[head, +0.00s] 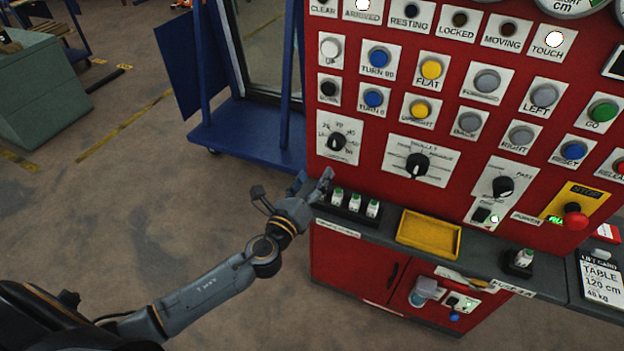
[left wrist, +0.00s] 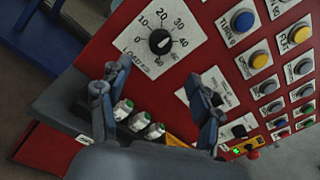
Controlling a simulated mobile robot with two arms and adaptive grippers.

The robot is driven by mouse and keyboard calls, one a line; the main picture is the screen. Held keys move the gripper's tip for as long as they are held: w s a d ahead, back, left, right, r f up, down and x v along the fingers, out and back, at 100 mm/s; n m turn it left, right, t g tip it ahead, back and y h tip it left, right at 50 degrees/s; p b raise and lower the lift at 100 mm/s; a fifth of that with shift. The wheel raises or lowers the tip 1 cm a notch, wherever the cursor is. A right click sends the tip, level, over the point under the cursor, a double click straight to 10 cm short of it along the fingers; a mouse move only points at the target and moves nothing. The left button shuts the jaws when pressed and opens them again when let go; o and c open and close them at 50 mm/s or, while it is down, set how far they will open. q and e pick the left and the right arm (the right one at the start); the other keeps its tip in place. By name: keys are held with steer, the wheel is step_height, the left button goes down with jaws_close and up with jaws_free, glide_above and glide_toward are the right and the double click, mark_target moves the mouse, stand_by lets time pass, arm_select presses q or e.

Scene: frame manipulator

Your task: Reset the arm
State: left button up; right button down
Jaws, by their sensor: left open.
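My left arm reaches in from the lower left of the head view. Its gripper (head: 314,181) is beside the left end of the red control panel's grey ledge, close to a dark holder with several white-and-green fuse-like parts (head: 354,203). In the left wrist view the two fingers (left wrist: 158,75) are spread apart with nothing between them. The panel's dial (left wrist: 160,41) shows beyond the fingers, and the white-and-green parts (left wrist: 139,121) show between and below them. I cannot tell whether a finger touches the ledge. My right gripper is in neither view.
The red panel (head: 380,185) carries several buttons and knobs. A yellow tray (head: 428,234) and a single holder (head: 519,261) are on its ledge. A blue wheeled frame (head: 250,135) stands behind left. A green cabinet (head: 45,90) is far left. Open floor lies between.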

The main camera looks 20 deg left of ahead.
arm_select(q)
steer(key=shift+s, duration=0.3)
